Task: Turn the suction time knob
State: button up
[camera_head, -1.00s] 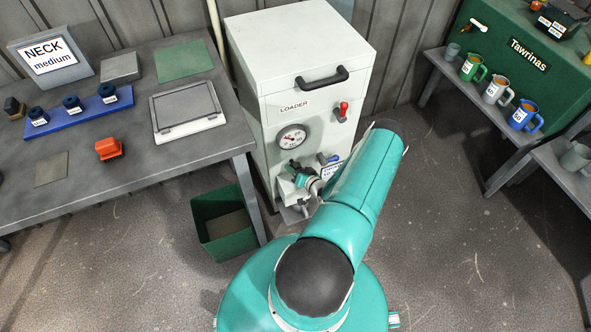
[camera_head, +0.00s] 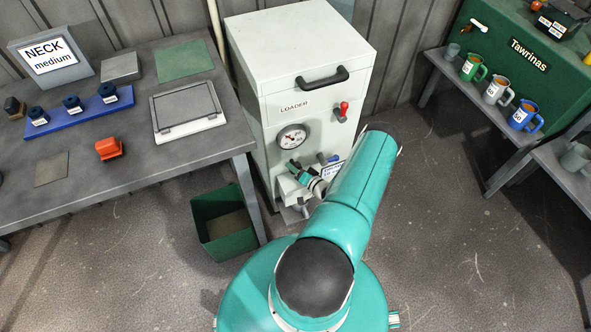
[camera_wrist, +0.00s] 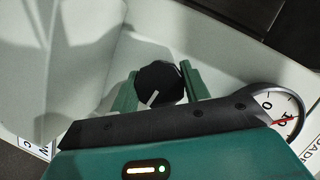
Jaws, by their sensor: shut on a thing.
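The suction time knob (camera_wrist: 158,84) is a round black knob with a white pointer line, in the middle of the wrist view. The line points to the lower left there. My gripper (camera_wrist: 158,88) has one green finger on each side of the knob and is shut on it. In the head view my gripper (camera_head: 296,168) is at the lower front of the white loader cabinet (camera_head: 285,95), just below its dial gauge (camera_head: 292,136). I cannot make out the knob in that view. The gauge also shows in the wrist view (camera_wrist: 279,110), with a red needle.
A green bin (camera_head: 224,222) stands on the floor to the left. A workbench (camera_head: 100,165) is left of the cabinet. Shelves with mugs (camera_head: 496,90) are at right.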

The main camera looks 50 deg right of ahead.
jog(key=o, duration=1)
jog(key=shift+s, duration=0.1)
jog(key=v, duration=1.3)
jog(key=shift+s+a, duration=0.1)
jog(key=shift+s, duration=0.2)
